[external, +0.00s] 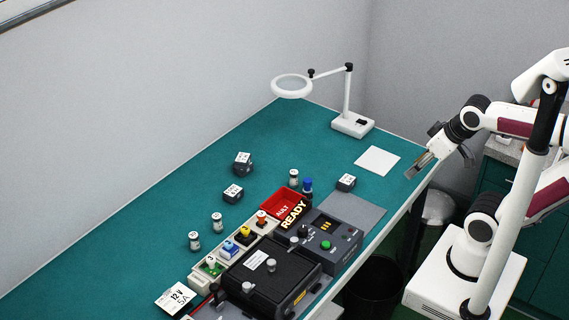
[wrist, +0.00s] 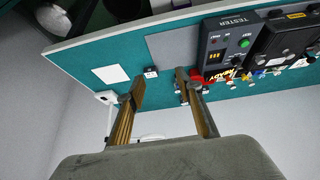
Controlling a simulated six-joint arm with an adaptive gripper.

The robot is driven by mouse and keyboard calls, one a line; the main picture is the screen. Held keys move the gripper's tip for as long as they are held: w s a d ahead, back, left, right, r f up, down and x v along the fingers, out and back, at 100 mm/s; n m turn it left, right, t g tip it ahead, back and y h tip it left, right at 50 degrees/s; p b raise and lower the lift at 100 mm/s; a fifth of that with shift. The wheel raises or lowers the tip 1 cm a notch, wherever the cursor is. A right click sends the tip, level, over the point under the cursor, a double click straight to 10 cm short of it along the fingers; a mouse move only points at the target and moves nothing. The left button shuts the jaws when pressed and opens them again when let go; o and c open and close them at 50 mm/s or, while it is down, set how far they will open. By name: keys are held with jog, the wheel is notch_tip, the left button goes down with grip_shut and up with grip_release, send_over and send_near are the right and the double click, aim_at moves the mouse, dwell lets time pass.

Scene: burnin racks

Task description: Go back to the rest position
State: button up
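My gripper (external: 418,165) hangs in the air over the right edge of the green bench, near the white sheet. In the wrist view my gripper (wrist: 160,88) has its two fingers spread apart with nothing between them. It is open and empty. In the external view the gripper is small and partly turned away.
The green bench (external: 150,240) holds a tester (external: 325,240), a black box (external: 270,275), a red tray (external: 285,202), several small dark blocks and several small cylinders. A magnifier lamp (external: 352,122) stands at the back. A white sheet (external: 377,160) lies flat near my gripper.

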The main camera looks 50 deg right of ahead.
jog(key=shift+s+a+f, duration=0.3)
jog(key=shift+s+a, duration=0.15)
jog(key=shift+s, duration=0.25)
jog(key=shift+o, duration=0.6)
dwell(1.0)
